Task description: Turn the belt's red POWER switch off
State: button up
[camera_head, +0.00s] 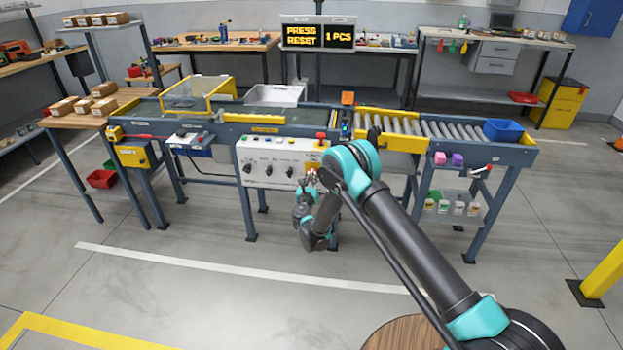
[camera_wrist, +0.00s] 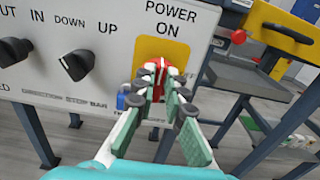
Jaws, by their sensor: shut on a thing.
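The control panel (camera_head: 262,162) is a white box on the front of the conveyor belt frame. In the wrist view the red POWER switch (camera_wrist: 157,66) stands on a yellow plate (camera_wrist: 172,49) under the words POWER ON. My gripper (camera_wrist: 161,76) is shut on the red switch, with its fingertips on both sides of it, and they hide much of it. In the head view my gripper (camera_head: 312,177) is at the right end of the panel, and the switch is mostly hidden there.
Black knobs (camera_wrist: 77,64) sit left of the switch on the panel. A red button (camera_head: 320,136) stands on top of the panel's right end. A display (camera_head: 317,36) behind reads PRESS RESET and 1 PCS. A blue bin (camera_head: 503,130) is on the rollers at right.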

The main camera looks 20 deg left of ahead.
jog(key=shift+m, duration=0.3)
grip_shut()
jog(key=m, duration=0.5)
jog(key=d+f+m, duration=0.1)
jog(key=m, duration=1.1)
jog(key=shift+w+d+f, duration=0.1)
jog(key=shift+d+f, duration=0.05)
jog(key=shift+f, duration=0.05)
jog(key=shift+m, duration=0.3)
jog(key=o, duration=0.7)
grip_release()
jog(key=shift+r, duration=0.1)
